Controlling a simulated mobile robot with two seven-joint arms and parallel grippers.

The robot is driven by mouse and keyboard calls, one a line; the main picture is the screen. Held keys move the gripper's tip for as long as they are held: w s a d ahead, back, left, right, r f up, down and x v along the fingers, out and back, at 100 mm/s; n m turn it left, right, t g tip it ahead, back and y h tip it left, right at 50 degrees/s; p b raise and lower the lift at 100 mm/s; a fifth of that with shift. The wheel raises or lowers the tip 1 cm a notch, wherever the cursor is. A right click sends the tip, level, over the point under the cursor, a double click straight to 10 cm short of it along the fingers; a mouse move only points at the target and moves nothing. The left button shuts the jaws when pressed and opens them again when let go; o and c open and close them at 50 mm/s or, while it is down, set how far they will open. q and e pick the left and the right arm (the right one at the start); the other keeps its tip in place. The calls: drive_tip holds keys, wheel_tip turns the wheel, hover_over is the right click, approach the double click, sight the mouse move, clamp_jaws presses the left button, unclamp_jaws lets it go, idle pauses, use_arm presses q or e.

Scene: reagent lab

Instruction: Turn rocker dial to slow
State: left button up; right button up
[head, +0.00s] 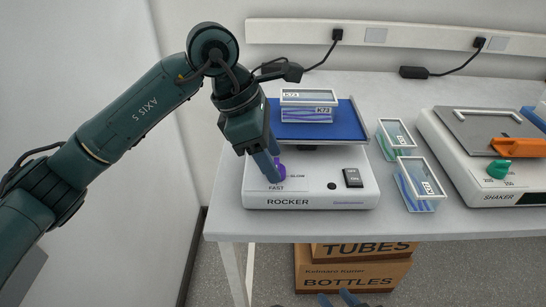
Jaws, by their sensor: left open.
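The rocker (335,182) is a white box on the bench with a blue tilting platform (345,128) on top. Its purple dial (281,171) is on the left of the front panel, with SLOW printed to its right and FAST below. My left gripper (270,172) points down at the dial, with its jaws open and its fingers beside or around it. The fingers hide most of the dial, so its pointer direction cannot be read. Parts of what seems to be my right gripper (338,299) show at the bottom edge, mostly cut off.
A K73 box (308,115) sits on the platform. A black on/off switch (352,178) is right of the dial. Two clear boxes (420,190) stand between the rocker and the shaker (497,150). Cardboard boxes (350,275) are under the bench.

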use_arm(q)
drive_tip(key=shift+d+f, duration=0.25)
drive_tip(key=shift+f, duration=0.35)
drive_tip(key=shift+c, duration=0.4)
drive_tip(key=c, duration=0.9)
